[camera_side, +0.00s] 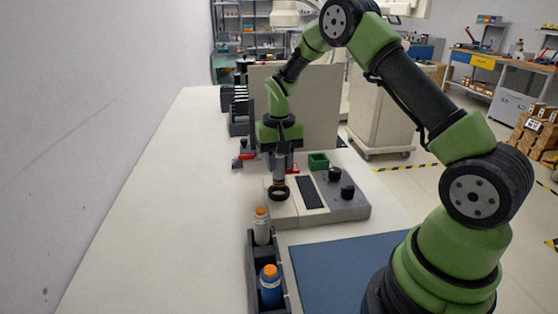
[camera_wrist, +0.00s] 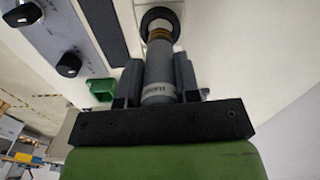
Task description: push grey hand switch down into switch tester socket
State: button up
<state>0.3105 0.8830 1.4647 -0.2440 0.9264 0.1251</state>
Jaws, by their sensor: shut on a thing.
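The grey hand switch (camera_wrist: 158,75) is a grey cylinder with a brass-coloured end. My gripper (camera_wrist: 160,72) is shut on its sides, with a finger on each side in the wrist view. In the side view the switch (camera_side: 280,170) hangs upright under my gripper (camera_side: 280,158). Its lower end is at the dark ring of the socket (camera_side: 278,194) on the switch tester (camera_side: 318,211). The socket ring also shows in the wrist view (camera_wrist: 160,13). I cannot tell how deep the brass end sits in the ring.
Two black knobs (camera_side: 347,191) and a green open box (camera_side: 318,160) are right of the socket. A dark rack (camera_side: 251,255) with an orange-capped white bottle (camera_side: 261,226) and blue bottle (camera_side: 270,286) stands in front. A blue mat (camera_side: 345,270) lies beside it. The left tabletop is clear.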

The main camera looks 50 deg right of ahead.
aim_at(279, 175)
jog(key=shift+f, duration=2)
jog(key=o, duration=1)
notch_tip(279, 175, up, 9)
jog(key=shift+r, duration=0.4)
